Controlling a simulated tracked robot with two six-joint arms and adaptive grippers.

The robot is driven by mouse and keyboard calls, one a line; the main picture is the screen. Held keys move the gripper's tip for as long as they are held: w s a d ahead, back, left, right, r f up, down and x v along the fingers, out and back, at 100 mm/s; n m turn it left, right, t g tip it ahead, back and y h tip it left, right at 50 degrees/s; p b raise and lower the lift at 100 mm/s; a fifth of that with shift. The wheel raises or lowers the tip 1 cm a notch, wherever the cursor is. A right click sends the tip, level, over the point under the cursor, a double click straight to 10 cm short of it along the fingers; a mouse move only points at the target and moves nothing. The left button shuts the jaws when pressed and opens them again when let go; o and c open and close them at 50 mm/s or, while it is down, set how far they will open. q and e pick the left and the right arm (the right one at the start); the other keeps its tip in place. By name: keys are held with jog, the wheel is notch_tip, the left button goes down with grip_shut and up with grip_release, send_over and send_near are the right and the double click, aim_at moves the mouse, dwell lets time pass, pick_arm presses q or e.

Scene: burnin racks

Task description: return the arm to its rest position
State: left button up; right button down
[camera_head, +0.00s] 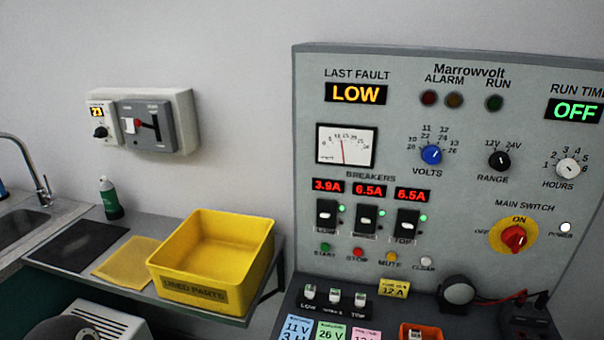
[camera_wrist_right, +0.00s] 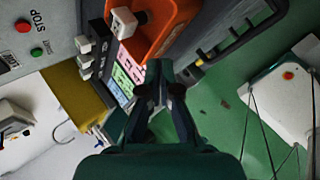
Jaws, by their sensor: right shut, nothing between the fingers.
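My right gripper (camera_wrist_right: 162,88) shows in the right wrist view with its dark fingers together and nothing between them. Beyond the fingertips are the orange bin (camera_wrist_right: 165,30) and the coloured cards (camera_wrist_right: 124,78) on the rack's ledge. I cannot tell how far the fingertips are from them. Neither gripper shows in the head view. My left gripper is in no view.
The Marrowvolt panel (camera_head: 400,220) stands at right in the head view. A yellow used-parts bin (camera_head: 205,275) sits on the shelf left of it. A white-topped unit (camera_wrist_right: 285,95) stands on the green floor (camera_wrist_right: 220,110). Open floor lies between it and the rack.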

jog(key=s+a+f+m+g, duration=0.3)
jog(key=s+a+f+m, duration=0.3)
jog(key=s+f+m, duration=0.2)
jog(key=s+a+f+m+g+y, duration=0.1)
jog(key=s+a+f+m+g, duration=0.3)
jog(key=f+m, duration=0.9)
jog(key=s+a+m, duration=0.3)
jog(key=s, duration=0.2)
jog(key=shift+s+a+f+m, duration=0.15)
jog(key=shift+s+m, duration=0.15)
